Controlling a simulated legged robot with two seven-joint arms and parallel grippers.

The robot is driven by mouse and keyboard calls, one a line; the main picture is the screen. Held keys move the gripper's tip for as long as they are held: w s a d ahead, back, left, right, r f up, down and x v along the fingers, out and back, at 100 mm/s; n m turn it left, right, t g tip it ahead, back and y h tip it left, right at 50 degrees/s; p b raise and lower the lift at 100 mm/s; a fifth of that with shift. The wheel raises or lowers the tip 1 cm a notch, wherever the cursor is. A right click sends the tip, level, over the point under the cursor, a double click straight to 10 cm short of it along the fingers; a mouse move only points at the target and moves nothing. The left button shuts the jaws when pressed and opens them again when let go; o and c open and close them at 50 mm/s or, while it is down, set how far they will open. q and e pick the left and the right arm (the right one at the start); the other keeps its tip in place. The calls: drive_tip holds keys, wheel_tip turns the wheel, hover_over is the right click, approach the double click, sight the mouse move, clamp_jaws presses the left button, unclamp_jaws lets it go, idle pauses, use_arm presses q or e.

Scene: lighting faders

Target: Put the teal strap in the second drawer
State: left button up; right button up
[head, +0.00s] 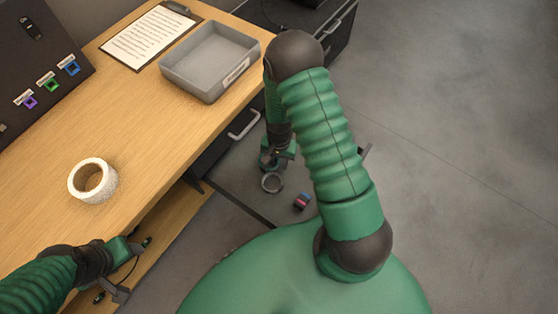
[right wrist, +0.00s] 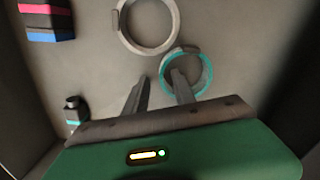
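The teal strap (right wrist: 207,72) is a ring, seen in the right wrist view above a grey drawer floor. My right gripper (right wrist: 160,77) is open, with one finger inside the ring and the other outside, so the near rim lies between the fingertips. I cannot tell whether the strap touches the floor. In the head view my right gripper (head: 276,160) reaches down into an open drawer (head: 235,188) beside the desk, and the strap is hard to make out there. My left gripper (head: 136,268) looks open and empty near the desk's front edge.
A grey ring (right wrist: 172,42) and a red-and-blue block (right wrist: 48,20) lie in the drawer, with a small dark item (right wrist: 75,108). The desk holds a tape roll (head: 110,184), grey tray (head: 218,88) and clipboard (head: 140,40). Another handled cabinet (head: 300,20) stands behind.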

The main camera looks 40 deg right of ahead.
sight(279, 162)
wheel_tip(279, 162, up, 12)
drive_tip(key=p, duration=0.3)
drive_tip(key=s+a+r+n+t, duration=0.1)
drive_tip(key=s+a+r+n, duration=0.1)
drive_tip(key=a+r+n, duration=0.3)
drive_tip(key=s+a+r+n+t, duration=0.1)
drive_tip(key=s+a+r+n, duration=0.2)
drive_tip(key=a+r+n, duration=0.2)
wheel_tip(279, 162, up, 3)
drive_tip(key=shift+s+a+r+n+t, duration=0.15)
drive_tip(key=shift+s+r+n+t, duration=0.1)
drive_tip(key=shift+n+t, duration=0.2)
